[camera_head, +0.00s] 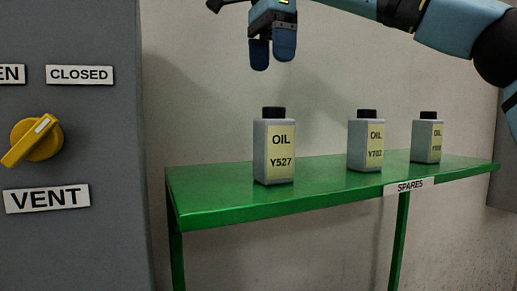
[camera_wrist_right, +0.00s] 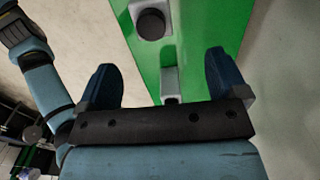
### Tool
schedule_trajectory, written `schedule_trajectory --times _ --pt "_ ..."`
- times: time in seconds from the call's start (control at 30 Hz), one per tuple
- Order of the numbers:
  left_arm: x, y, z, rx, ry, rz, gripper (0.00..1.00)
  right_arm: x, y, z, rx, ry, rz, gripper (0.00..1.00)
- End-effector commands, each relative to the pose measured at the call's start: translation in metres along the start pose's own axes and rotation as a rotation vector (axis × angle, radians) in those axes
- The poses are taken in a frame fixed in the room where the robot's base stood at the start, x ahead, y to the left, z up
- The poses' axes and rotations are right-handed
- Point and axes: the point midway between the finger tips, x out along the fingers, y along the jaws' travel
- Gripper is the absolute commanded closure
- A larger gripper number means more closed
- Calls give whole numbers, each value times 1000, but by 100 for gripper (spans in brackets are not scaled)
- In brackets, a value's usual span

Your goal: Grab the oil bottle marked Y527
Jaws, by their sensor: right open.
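The oil bottle marked Y527 (camera_head: 274,150) stands upright near the left end of the green table. It is grey with a black cap and a pale yellow label. My right gripper (camera_head: 271,63) hangs above it, fingers pointing down, open and empty, with a clear gap over the cap. In the right wrist view, the open right gripper (camera_wrist_right: 162,62) shows two bottles seen from above, one near the top edge and one between the fingers, partly hidden by the gripper body. Their labels do not show there. My left gripper is not in view.
The green table (camera_head: 220,203) also bears an oil bottle marked Y702 (camera_head: 365,145) and a farther oil bottle (camera_head: 427,140), its label hard to read. A SPARES sign (camera_head: 409,186) is on the front edge. A grey cabinet (camera_head: 75,130) with a yellow knob (camera_head: 36,140) stands left.

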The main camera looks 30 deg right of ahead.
Motion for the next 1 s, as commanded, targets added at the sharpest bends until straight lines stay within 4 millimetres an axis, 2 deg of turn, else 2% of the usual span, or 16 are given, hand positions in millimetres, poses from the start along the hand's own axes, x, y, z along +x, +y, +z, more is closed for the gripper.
schedule_trajectory --times 0.2,0.3,0.4,0.57,0.7,1.0 --pt "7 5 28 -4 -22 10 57 46 -1 -1 -3 -2 5 8" --pt "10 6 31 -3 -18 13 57 64 0 0 -2 -2 3 8" --pt "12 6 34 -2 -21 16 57 76 0 0 -1 -1 2 8" --pt "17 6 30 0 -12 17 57 84 0 0 -1 -1 0 8" --pt "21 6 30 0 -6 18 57 103 -1 0 -1 -2 3 8" --pt "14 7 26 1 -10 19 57 132 -2 0 1 -1 -1 8"
